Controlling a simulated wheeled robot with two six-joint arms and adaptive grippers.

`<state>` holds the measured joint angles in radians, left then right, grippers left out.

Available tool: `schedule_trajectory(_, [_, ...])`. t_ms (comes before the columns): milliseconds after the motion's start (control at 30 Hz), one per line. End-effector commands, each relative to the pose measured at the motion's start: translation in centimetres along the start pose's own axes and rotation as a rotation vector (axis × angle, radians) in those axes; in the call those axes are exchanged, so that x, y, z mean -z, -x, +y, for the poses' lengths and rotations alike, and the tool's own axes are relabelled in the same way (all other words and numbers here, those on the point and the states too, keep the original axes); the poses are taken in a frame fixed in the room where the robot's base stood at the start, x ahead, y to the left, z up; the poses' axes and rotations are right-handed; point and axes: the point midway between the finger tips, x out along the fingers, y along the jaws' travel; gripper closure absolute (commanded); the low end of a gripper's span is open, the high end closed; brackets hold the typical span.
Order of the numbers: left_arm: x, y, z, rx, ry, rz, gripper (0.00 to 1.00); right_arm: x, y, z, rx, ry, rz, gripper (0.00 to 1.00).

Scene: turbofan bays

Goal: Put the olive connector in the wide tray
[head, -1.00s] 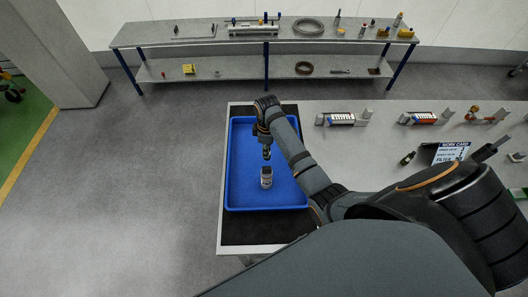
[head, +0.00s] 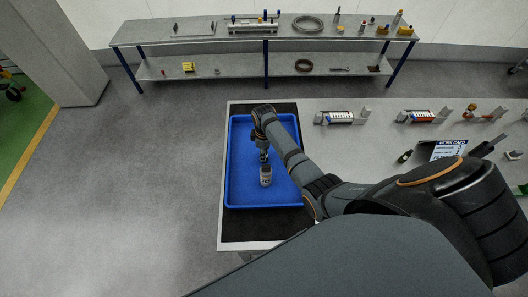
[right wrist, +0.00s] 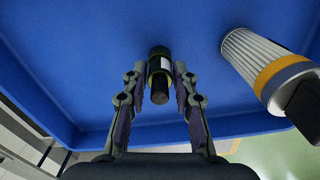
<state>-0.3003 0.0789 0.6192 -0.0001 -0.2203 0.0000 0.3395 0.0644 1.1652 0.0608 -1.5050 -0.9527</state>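The wide tray (head: 233,190) is a blue tray at the near left end of the bench. My right gripper (head: 264,152) is low over its middle, pointing down. In the right wrist view the olive connector (right wrist: 159,78), a short dark cylinder with a pale green band, is between the fingertips of my right gripper (right wrist: 160,70). Both fingertips appear to touch its sides. The blue tray floor (right wrist: 90,60) is behind it; whether the connector touches the floor is unclear. My left gripper is not in view.
A dark green bottle-like part (head: 405,157) and a work card (head: 448,150) are on the bench to the right.

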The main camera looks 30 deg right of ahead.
Motion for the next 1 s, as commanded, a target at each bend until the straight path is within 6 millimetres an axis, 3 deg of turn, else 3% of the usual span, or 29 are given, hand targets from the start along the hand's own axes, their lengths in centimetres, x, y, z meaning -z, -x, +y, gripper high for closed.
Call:
schedule_trajectory(100, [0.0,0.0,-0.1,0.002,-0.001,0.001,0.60,0.0,0.0,0.0,0.000,0.000,0.000,0.55])
schedule_trajectory(467, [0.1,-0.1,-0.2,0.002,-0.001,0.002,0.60,0.0,0.7,0.1,-0.002,0.000,0.002,0.55])
schedule_trajectory(567, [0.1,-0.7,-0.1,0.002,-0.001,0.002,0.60,0.1,2.2,0.1,-0.004,0.000,0.003,0.55])
schedule_trajectory(800, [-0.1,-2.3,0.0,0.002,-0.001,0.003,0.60,0.1,8.1,0.1,-0.005,0.000,0.004,0.55])
schedule_trajectory(1000, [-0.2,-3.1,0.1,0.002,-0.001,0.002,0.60,0.0,11.4,0.1,-0.002,0.000,0.001,0.55])
